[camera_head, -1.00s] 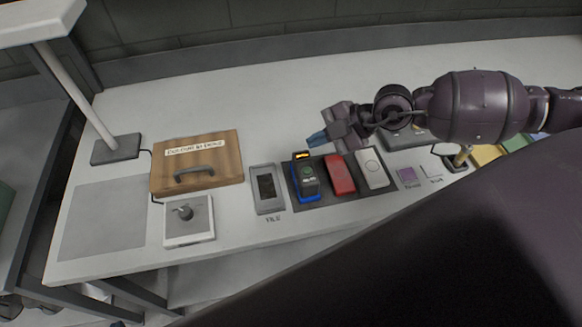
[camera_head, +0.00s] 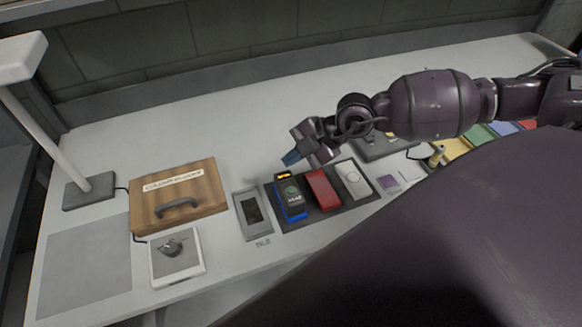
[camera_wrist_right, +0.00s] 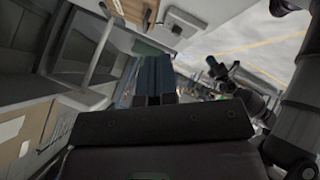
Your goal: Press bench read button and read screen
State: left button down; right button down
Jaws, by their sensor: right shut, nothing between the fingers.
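A blue and black handheld device (camera_head: 290,200) with a small lit orange strip at its top sits on a dark mat (camera_head: 325,207) on the bench. A red device (camera_head: 322,189) and a white device (camera_head: 352,179) lie beside it on the same mat. I cannot tell which button is the read button, and the screen text is too small to read. My right gripper (camera_head: 292,158) is shut and empty, with its blue fingertips above and just behind the blue device, apart from it. In the right wrist view the fingers (camera_wrist_right: 153,75) are together.
A grey tray (camera_head: 253,215) lies left of the mat. Farther left are a wooden box (camera_head: 178,194) with a handle, a white box with a knob (camera_head: 177,257) and a lamp stand (camera_head: 90,190). The back of the bench is clear.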

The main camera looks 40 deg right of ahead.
aim_at(292, 192)
notch_tip(292, 192, down, 5)
jog(key=b, duration=0.3)
jog(key=shift+r+b, duration=0.15)
jog(key=shift+b, duration=0.2)
jog(key=shift+f+b, duration=0.7)
jog(key=shift+b, duration=0.05)
pick_arm(q)
jog(key=shift+w+d+f, duration=0.1)
jog(key=shift+w+f, duration=0.15)
jog(key=shift+f, duration=0.35)
jog(key=shift+w+f, duration=0.25)
jog(key=shift+f, duration=0.35)
jog(key=shift+w+d+f, duration=0.1)
jog(key=shift+w+f, duration=0.15)
jog(key=shift+f, duration=0.35)
pick_arm(e)
jog(key=shift+f, duration=1.15)
pick_arm(q)
jog(key=shift+s+a+f, duration=0.1)
jog(key=shift+s+f, duration=0.1)
jog(key=shift+w+r, duration=0.15)
jog(key=shift+w, duration=0.05)
jog(key=shift+r, duration=0.2)
pick_arm(e)
jog(key=shift+f, duration=0.2)
jog(key=shift+f, duration=0.2)
pick_arm(q)
jog(key=shift+r, duration=0.1)
